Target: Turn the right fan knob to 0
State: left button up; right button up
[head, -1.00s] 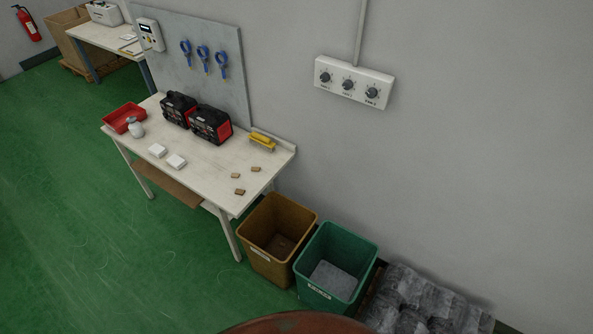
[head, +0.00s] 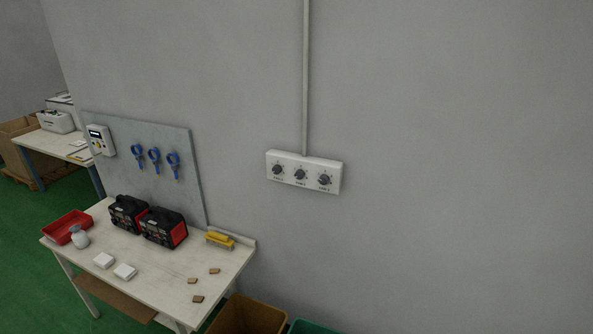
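A white fan control box (head: 304,188) is mounted on the grey wall near the middle of the head view. It carries three dark round knobs in a row: a left knob (head: 277,169), a middle knob (head: 300,174) and the right fan knob (head: 324,179). The labels under the knobs and the knob settings are too small to read. Neither of my grippers is in view.
A white workbench (head: 166,292) at lower left holds black and red battery units (head: 163,228), a red tray (head: 66,226) and a yellow brush (head: 220,239). A brown bin (head: 250,316) and a green bin (head: 308,327) stand below the box. The wall right of the box is bare.

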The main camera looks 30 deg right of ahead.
aim_at(324, 179)
jog(key=z, duration=1.3)
jog(key=i, duration=0.3)
